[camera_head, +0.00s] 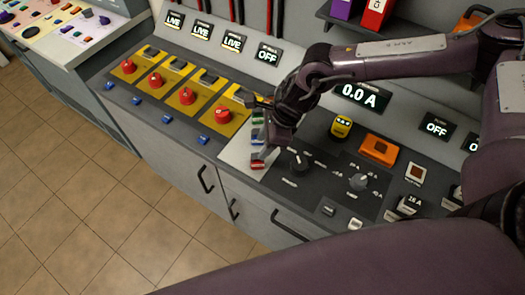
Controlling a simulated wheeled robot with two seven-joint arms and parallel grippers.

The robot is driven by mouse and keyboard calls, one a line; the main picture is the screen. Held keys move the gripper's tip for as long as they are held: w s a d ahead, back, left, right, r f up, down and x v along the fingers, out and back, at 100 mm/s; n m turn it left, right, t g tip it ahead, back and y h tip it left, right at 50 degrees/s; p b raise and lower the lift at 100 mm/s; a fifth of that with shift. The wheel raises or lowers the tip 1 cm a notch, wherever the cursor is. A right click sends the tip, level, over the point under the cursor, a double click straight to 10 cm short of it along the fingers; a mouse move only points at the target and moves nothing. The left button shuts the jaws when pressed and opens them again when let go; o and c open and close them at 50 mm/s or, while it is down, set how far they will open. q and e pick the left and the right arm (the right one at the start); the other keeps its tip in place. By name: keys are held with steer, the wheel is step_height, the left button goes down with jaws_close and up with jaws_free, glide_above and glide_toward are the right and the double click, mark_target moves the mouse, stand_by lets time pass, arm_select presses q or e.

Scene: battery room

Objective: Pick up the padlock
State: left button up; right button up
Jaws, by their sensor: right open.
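A light plate (238,155) lies on the dark bench panel, right of the row of red knobs. Small coloured pieces stand in a column on it: a green one (257,121) and a red one (257,164), with blue and white parts between. They may be padlocks; they are too small to tell for sure. My right gripper (258,110) comes in from the right and is open by the far end of this column. It partly covers the pieces, and contact cannot be told. My left gripper is out of view.
Yellow plates with red knobs (188,96) run along the left. An orange block (379,150), a yellow device (341,127) and black dials (299,161) sit on the right. Drawer handles (206,180) face the clear tiled floor (90,190).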

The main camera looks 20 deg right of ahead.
mark_target(255, 160)
steer(key=p+x, duration=0.1)
steer(key=x, duration=0.1)
steer(key=p+x, duration=0.1)
steer(key=x, duration=0.1)
steer(key=s+p+x, duration=0.1)
steer(key=x, duration=0.1)
steer(key=shift+w+a+f, duration=0.1)
steer(key=shift+f, duration=0.3)
steer(key=shift+w+a+f, duration=0.1)
steer(key=shift+a+f, duration=0.1)
steer(key=shift+f, duration=0.2)
jaws_close()
